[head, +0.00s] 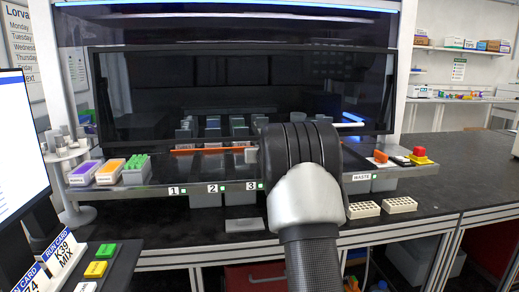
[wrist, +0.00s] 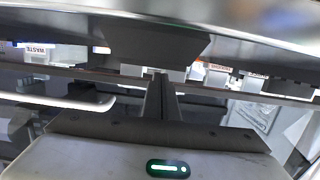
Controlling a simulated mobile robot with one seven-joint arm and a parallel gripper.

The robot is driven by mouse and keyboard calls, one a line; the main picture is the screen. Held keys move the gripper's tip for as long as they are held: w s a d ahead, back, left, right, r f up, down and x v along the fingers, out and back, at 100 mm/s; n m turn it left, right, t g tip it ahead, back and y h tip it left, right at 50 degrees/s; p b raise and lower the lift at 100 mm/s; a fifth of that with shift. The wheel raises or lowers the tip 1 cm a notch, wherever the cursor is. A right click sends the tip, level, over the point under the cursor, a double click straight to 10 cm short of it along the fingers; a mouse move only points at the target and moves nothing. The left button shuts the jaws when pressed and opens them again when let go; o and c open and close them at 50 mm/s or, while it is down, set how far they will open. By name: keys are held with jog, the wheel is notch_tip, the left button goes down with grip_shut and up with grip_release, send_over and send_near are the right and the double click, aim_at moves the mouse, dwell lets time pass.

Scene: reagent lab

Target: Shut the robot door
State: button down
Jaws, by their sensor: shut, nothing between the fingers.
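The robot door (head: 240,75) is a wide dark see-through panel in a black frame on the front of the lab machine. Its lower edge hangs above the front of the deck, with an open gap below it. My arm covers the right middle of the door's lower edge in the head view. My gripper (wrist: 161,88) shows in the wrist view, its fingers together and empty.
Reagent racks (head: 110,171) stand at the deck's left end. A red emergency button (head: 420,154) is at its right end. Two white tube racks (head: 399,205) sit on the dark bench. A monitor (head: 20,140) stands at the left. The bench front centre is mostly clear.

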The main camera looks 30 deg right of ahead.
dwell(0.3)
jog(key=p+v, duration=0.1)
jog(key=v, duration=1.6)
jog(key=s+a+g+y, duration=0.3)
jog(key=s+a+g, duration=0.1)
jog(key=s+a, duration=0.95)
jog(key=s+a+f+n+g+y, duration=0.1)
jog(key=s+a+f+g, duration=0.1)
jog(key=s+a, duration=0.35)
jog(key=s+a+f+n+g, duration=0.2)
jog(key=s, duration=0.7)
jog(key=s+a+f+n+g+y, duration=0.1)
jog(key=s+a+f+g, duration=0.2)
jog(key=s, duration=0.5)
notch_tip(320, 180, up, 23)
jog(key=w+t+p, duration=0.1)
jog(key=p, duration=2.2)
jog(key=shift+a, duration=0.45)
jog(key=shift+f, duration=0.1)
